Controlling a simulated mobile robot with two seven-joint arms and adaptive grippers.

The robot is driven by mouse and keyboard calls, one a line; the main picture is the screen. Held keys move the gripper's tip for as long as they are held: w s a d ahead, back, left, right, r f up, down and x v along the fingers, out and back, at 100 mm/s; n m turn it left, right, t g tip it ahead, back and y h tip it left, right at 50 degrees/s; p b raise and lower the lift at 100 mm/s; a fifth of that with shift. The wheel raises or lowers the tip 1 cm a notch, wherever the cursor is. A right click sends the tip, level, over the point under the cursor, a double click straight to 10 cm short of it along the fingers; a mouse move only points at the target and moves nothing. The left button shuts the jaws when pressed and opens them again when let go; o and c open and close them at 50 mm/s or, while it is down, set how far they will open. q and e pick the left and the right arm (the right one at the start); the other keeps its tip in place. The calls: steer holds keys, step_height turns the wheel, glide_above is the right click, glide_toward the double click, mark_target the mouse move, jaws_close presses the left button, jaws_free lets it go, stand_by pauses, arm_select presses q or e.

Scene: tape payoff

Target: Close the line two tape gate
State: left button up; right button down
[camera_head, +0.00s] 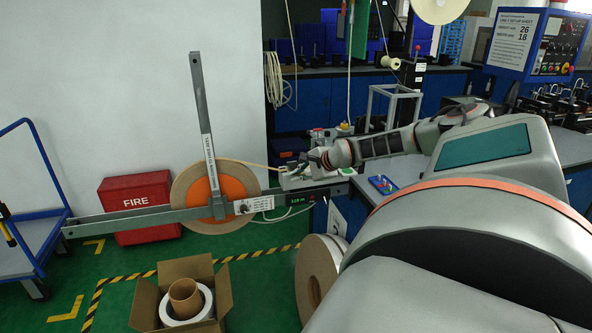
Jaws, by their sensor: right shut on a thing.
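My right gripper (318,161) reaches in from the right, small in the head view, over the end of the work table. It is shut on a small part of a white and green tape unit (296,181). Its fingers hide that part, and I cannot tell whether it is the gate. The unit sits at the right end of a long grey bar (130,216). A tape roll with an orange centre (235,188) hangs on this bar. A grey labelled post (200,95) stands nearly upright from the bar in front of the roll. My left gripper is out of view.
A red FIRE box (136,192) stands behind the bar. An open carton (146,305) with rolls is on the green floor, and more rolls (316,275) stand to its right. A blue trolley (38,258) is at the left. A small blue tray (383,184) lies on the table.

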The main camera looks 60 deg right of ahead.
steer(key=shift+s+d+f+t+h, duration=0.2)
steer(key=shift+d+f+t+h, duration=0.15)
steer(key=shift+f, duration=0.2)
steer(key=shift+s+f, duration=0.1)
steer(key=shift+f, duration=0.05)
steer(key=c, duration=2.2)
jaws_free()
steer(key=shift+o, duration=0.2)
steer(key=shift+d, duration=0.1)
steer(key=shift+r+t, duration=0.25)
steer(key=shift+s+r, duration=0.1)
steer(key=a+v, duration=0.1)
steer(key=v, duration=1)
steer(key=shift+s, duration=0.2)
